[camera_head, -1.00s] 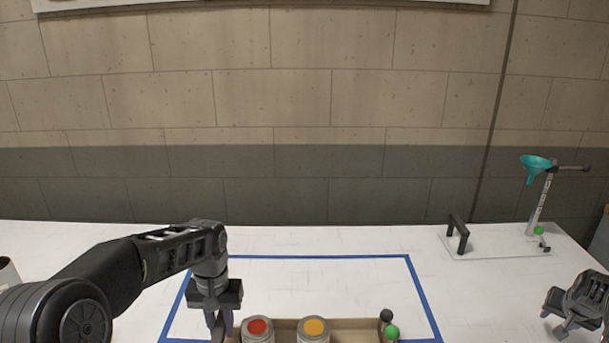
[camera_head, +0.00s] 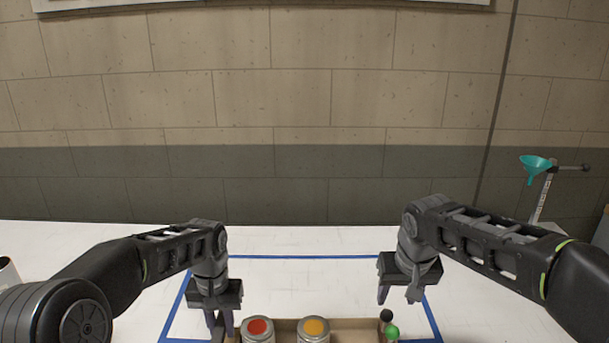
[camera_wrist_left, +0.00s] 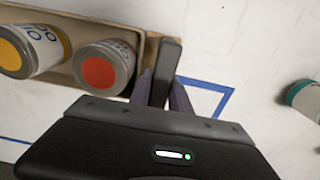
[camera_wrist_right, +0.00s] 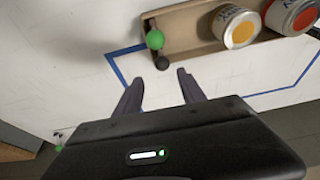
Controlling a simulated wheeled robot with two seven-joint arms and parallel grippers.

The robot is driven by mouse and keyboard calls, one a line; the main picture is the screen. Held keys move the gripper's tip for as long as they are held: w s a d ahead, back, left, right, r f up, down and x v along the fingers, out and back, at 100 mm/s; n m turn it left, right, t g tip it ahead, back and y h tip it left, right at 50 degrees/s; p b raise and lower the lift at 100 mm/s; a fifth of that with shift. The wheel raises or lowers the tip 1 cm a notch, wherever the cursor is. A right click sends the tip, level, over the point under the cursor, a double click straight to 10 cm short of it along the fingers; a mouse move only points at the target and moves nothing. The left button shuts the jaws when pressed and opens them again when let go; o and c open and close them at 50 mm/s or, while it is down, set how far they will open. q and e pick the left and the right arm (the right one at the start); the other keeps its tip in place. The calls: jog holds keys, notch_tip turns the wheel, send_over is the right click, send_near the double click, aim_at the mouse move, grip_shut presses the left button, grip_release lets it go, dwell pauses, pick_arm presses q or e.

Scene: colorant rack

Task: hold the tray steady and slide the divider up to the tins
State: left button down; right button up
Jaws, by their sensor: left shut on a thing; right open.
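The shallow tan tray (camera_head: 358,323) lies at the bottom edge of the head view, its near part cut off. A red-topped tin (camera_head: 258,329) and a yellow-topped tin (camera_head: 314,328) stand in it towards its left end. My left gripper (camera_wrist_left: 160,88) is shut on the dark handle (camera_wrist_left: 168,58) at the tray's red-tin end. At the other end are a green knob (camera_wrist_right: 155,39) and a black knob (camera_wrist_right: 163,63); which one belongs to the divider is unclear. My right gripper (camera_wrist_right: 156,78) is open and empty above, near the black knob, apart from it.
Blue tape (camera_head: 330,257) outlines a rectangle on the white table around the tray. A stand with a teal funnel (camera_head: 535,165) is at the far right. A pale container (camera_head: 7,272) is at the left edge. The table behind the tray is clear.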

aim_at(387, 312)
jog(key=shift+s+a+r, duration=0.2)
jog(key=shift+a, duration=0.1)
jog(key=shift+f, duration=0.1)
jog(key=shift+x, duration=5.1)
jog(key=shift+c, duration=0.6)
grip_shut()
